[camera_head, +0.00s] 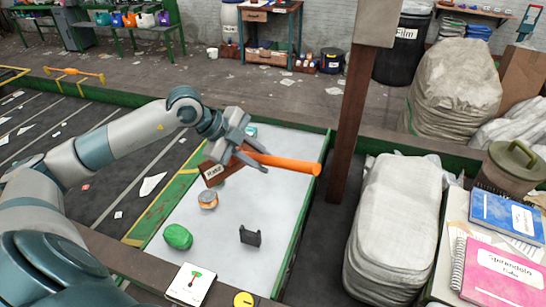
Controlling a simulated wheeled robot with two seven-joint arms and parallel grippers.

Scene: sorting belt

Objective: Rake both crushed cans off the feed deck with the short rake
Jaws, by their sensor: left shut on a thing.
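The pale feed deck (285,205) lies in the middle of the head view, with green side edges. My left gripper (246,158) is shut on the short rake (290,163) above the deck's far half. The rake's orange handle points right; its brown, labelled head (213,173) shows to the left of the gripper. A crushed-looking orange and silver can (207,199) sits on the deck, just below the rake head in the picture. A rounded green lump (177,237), perhaps the other can, sits nearer me at the left. My right gripper is out of view.
A small dark bracket (250,237) stands on the deck. A picture card (190,284) and a yellow disc (243,299) are at the near edge. A teal item (251,131) is partly hidden behind my gripper. A brown post (346,130) and white sacks (395,215) stand right.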

